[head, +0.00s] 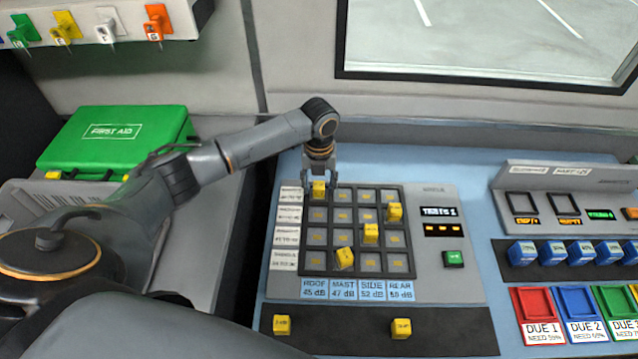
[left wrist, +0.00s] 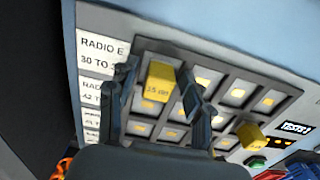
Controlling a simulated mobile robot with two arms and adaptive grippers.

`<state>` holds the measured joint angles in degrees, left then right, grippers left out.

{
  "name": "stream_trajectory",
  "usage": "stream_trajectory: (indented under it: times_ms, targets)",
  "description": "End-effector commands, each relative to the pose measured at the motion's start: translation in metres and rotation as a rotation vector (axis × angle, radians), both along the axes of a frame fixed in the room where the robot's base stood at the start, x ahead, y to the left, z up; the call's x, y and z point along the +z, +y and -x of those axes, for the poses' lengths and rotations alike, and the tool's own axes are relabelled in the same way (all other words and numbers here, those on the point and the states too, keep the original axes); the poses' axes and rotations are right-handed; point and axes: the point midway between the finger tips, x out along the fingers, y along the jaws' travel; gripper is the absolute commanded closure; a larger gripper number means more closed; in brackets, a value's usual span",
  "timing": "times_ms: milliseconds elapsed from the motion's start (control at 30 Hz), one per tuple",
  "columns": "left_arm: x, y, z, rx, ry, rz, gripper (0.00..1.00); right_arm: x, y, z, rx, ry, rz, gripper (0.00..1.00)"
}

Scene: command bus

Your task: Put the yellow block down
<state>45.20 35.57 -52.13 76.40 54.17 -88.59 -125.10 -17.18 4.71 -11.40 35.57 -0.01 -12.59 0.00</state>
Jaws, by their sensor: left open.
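My left gripper (head: 319,178) is over the top-left cell of a grid panel (head: 411,262). Its fingers are open, one on each side of a yellow block (head: 319,190). In the left wrist view the block (left wrist: 158,84), with a dark "dB" mark, stands in that corner cell between the spread fingers (left wrist: 160,92). A gap shows beside it on the left; contact on the right cannot be told. Other yellow blocks stand in the grid: one at right (head: 395,211), one lower (head: 371,233), and a tilted-looking one in the bottom row (head: 345,258). My right gripper is not visible.
Two more yellow blocks, a left one (head: 282,325) and a right one (head: 401,328), sit on the dark front strip (head: 340,335). A green button (head: 453,258) and small display (head: 440,220) are right of the grid. Blue blocks (head: 553,252) and coloured trays (head: 537,303) stand farther right.

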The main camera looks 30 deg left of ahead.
Motion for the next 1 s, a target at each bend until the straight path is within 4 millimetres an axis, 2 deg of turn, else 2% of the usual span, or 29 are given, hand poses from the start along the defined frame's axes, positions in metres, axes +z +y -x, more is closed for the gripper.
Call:
stream_trajectory:
  times_ms: [167,600,800,1000]
  targets:
    - [0.016,0.000,-0.001,0.000,-0.003,0.001,0.50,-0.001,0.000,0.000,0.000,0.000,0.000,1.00]
    - [0.104,-0.001,-0.001,-0.001,-0.005,0.001,0.50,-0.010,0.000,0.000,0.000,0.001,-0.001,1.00]
    - [0.121,0.000,-0.001,0.001,-0.001,0.000,0.50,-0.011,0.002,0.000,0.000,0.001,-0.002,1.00]
    - [0.123,0.000,0.000,0.001,0.000,0.000,0.50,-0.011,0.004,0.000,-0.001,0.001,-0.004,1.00]
